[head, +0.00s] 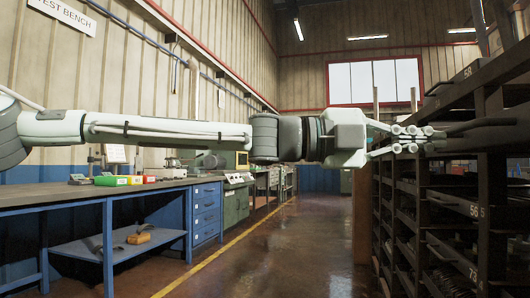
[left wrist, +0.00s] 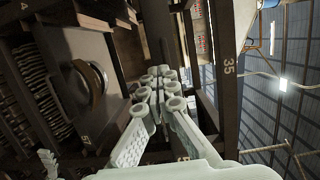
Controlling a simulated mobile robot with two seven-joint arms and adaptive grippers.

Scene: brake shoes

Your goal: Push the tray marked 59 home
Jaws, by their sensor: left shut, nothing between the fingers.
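I cannot make out a tray marked 59 in either view. The dark rack (head: 490,185) stands at the right of the head view, with shelf labels that look like 58, 56 and 73. My left arm reaches across from the left, and my left gripper (head: 408,138) is at the rack's front. It is shut and empty, and hides part of the rack. A dark curved piece (head: 480,124) shows just beyond the fingertips; I cannot tell whether they touch. In the left wrist view the closed fingers (left wrist: 155,90) point in among dark rack parts. My right gripper is not in view.
The aisle floor (head: 285,250) between bench and rack is clear. In the left wrist view a rack post labelled 35 (left wrist: 226,85) stands right of the fingers.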

